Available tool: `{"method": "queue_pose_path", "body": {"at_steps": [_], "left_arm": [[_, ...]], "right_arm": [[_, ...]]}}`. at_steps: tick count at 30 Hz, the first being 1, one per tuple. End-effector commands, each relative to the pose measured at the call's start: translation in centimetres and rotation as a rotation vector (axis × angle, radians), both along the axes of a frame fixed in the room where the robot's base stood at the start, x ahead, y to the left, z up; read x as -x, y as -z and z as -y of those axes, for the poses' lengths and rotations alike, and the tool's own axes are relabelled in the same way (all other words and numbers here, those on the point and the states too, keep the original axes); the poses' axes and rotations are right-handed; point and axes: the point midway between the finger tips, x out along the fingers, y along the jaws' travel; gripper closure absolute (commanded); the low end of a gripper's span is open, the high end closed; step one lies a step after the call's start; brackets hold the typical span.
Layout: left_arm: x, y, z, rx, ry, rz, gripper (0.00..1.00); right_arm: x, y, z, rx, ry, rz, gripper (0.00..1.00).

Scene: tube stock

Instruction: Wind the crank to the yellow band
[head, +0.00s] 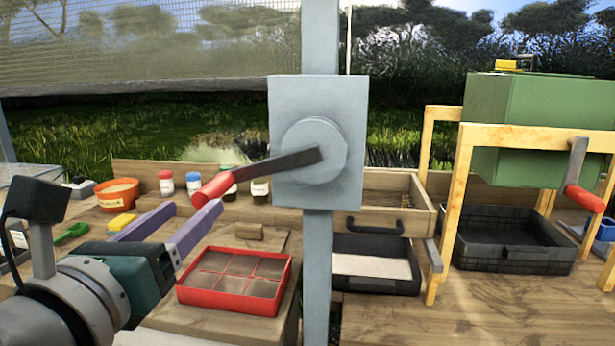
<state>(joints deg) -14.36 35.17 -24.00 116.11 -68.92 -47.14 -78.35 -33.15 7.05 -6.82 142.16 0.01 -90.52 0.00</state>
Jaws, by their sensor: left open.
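A grey crank box (276,120) is fixed to an upright grey post. Its dark crank arm (275,168) runs from the round hub down to the left and ends in a red handle (214,187). My left gripper (194,207) is open, with two purple fingers pointing up and right. One fingertip appears just below the red handle; I cannot tell whether they touch. A second crank (577,160) with a red handle hangs down on the green drum box (520,110) at the right. I see no yellow band on either crank. My right gripper is not in view.
A red sectioned tray (284,288) stands below the gripper. Behind are an orange pot (118,203), several small jars and a yellow sponge (122,222). An open wooden drawer (428,222), a black tray (540,262) and a yellow wooden frame (461,200) stand right of the post.

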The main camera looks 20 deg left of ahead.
Motion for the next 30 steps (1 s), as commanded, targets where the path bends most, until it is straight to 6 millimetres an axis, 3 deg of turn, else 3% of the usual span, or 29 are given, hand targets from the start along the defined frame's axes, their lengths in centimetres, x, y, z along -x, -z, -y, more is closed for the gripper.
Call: {"method": "queue_pose_path", "body": {"at_steps": [6,12,24,30], "left_arm": [[-4.1,-0.2,-1.0,0.001,-0.002,0.004,0.38],[-6.5,-0.1,-1.6,0.003,-0.001,0.003,0.38],[-7.2,0.0,-1.7,0.005,0.000,0.001,0.39],[-7.2,0.0,-1.7,0.005,-0.001,0.001,0.62]], "right_arm": [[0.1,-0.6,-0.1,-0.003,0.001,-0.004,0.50],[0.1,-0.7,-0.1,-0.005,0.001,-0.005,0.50],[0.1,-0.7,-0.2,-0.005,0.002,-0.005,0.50],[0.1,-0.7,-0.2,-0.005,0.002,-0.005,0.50]]}}
